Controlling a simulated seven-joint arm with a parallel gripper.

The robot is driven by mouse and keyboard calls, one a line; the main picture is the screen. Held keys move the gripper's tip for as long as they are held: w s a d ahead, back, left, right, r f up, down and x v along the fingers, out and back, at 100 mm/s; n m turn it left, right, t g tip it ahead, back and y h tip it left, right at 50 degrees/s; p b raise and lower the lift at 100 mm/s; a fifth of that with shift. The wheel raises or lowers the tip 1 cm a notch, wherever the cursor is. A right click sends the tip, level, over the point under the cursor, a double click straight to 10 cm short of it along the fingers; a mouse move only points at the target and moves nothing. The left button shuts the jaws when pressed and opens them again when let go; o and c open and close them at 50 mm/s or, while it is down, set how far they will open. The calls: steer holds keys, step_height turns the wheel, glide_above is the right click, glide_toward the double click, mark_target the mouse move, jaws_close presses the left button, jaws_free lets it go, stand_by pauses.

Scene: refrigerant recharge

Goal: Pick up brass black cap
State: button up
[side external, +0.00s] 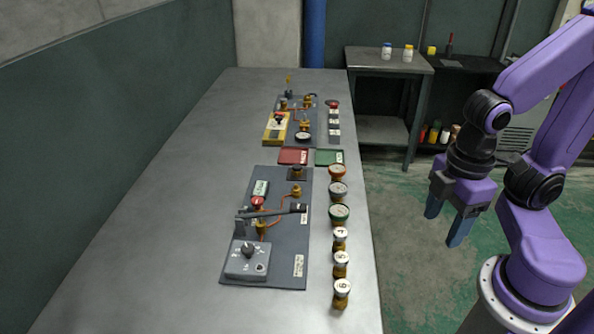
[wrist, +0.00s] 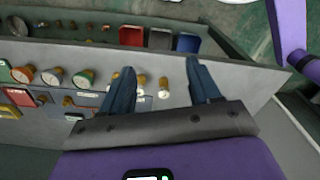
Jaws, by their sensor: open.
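A small dark-topped brass piece (side external: 297,173), possibly the brass black cap, sits on a dark square at the far end of the near grey panel (side external: 285,272). It is too small to be sure. A brass fitting (side external: 296,191) stands just in front of it on the panel. My gripper (side external: 447,222) is open and empty, fingers pointing down, beyond the right edge of the bench and well apart from these parts. In the wrist view my gripper (wrist: 158,72) shows two dark blue fingers spread wide with nothing held. I cannot pick out the cap in the wrist view.
Gauges (side external: 339,213) and numbered brass pieces (side external: 341,260) line the right edge of the metal bench (side external: 165,225). Red (side external: 293,156) and green (side external: 329,157) trays lie between the two panels. A lever (side external: 270,212) crosses the near panel. The bench's left side is clear.

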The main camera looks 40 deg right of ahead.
steer(key=w+a+r+m, duration=0.25)
steer(key=w+m, duration=0.55)
steer(key=w, duration=0.5)
steer(key=w+a+r+m, duration=0.2)
steer(key=w+a+m, duration=0.2)
steer(key=w+m, duration=0.7)
steer(key=m, duration=1.4)
glide_above(297, 166)
step_height(297, 166, down, 4)
steer(key=f, duration=0.7)
steer(key=s+f, duration=0.1)
steer(key=f, duration=0.3)
steer(key=shift+f, duration=0.25)
steer(key=shift+w+f, duration=0.25)
steer(key=shift+f, duration=1.15)
steer(key=shift+w+f, duration=0.2)
steer(key=shift+f, duration=1.2)
steer(key=shift+c, duration=0.2)
